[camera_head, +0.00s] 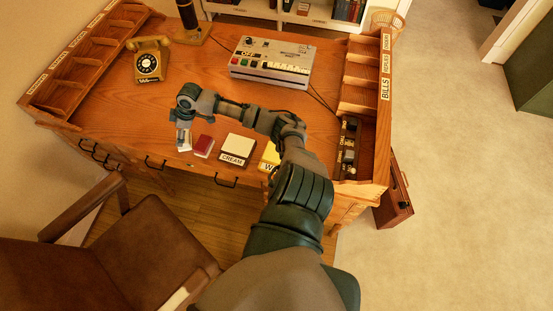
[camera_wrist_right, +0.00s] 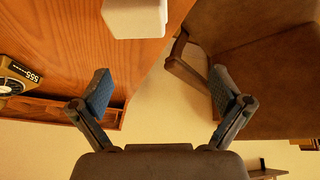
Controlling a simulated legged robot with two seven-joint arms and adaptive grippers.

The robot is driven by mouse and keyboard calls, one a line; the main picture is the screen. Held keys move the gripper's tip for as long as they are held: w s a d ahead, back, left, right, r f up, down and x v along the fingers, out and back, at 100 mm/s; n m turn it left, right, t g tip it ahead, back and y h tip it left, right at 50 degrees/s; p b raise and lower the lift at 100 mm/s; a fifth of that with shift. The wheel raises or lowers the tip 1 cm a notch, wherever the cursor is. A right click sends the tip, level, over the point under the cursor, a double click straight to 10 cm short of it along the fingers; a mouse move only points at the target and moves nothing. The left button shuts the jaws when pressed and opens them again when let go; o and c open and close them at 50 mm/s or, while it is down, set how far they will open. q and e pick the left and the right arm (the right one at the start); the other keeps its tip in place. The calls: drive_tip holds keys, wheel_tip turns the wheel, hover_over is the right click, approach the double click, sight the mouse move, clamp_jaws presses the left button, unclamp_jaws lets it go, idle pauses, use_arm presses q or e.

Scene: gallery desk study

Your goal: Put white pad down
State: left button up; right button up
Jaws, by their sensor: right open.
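A white pad (camera_head: 184,142) shows at the front left of the desk, partly hidden under my right gripper (camera_head: 181,124). In the right wrist view, a white block (camera_wrist_right: 135,18), seemingly this pad, is at the top edge by the desk's front edge, partly cut off. My right gripper (camera_wrist_right: 160,95) is open there, its two blue-padded fingers apart with nothing between them. The white block lies beyond the fingertips, apart from them. My left gripper is in neither view.
A red pad (camera_head: 203,146), a cream pad (camera_head: 237,148) and a partly hidden yellow pad (camera_head: 269,157) line the desk's front edge. A telephone (camera_head: 148,62) and a grey machine (camera_head: 271,62) stand farther back. A brown chair (camera_head: 150,245) is in front. The middle desk surface is clear.

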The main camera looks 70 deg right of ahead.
drive_tip(key=a+f+t+y, duration=0.1)
drive_tip(key=a+f+t, duration=0.1)
drive_tip(key=a+f, duration=0.35)
drive_tip(key=a+f+t, duration=0.2)
drive_tip(key=a, duration=0.6)
drive_tip(key=s+a+f+m+g+h, duration=0.1)
drive_tip(key=s+f, duration=0.2)
drive_tip(key=f, duration=0.5)
drive_tip(key=s+f+m, duration=0.1)
drive_tip(key=s+f, duration=0.2)
drive_tip(key=f, duration=0.4)
drive_tip(key=s+a+f+m+g+h, duration=0.2)
drive_tip(key=s+f+g, duration=0.2)
drive_tip(key=s+f, duration=1.6)
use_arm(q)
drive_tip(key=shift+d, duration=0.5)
use_arm(e)
drive_tip(key=s+a+f+g, duration=0.1)
drive_tip(key=s+f, duration=0.3)
drive_tip(key=s, duration=0.6)
drive_tip(key=s+a+f+g, duration=0.2)
drive_tip(key=s+a+f, duration=0.1)
drive_tip(key=s, duration=0.8)
drive_tip(key=shift+s+a+f+n, duration=0.15)
drive_tip(key=shift+f+n, duration=0.15)
drive_tip(key=shift+f, duration=0.5)
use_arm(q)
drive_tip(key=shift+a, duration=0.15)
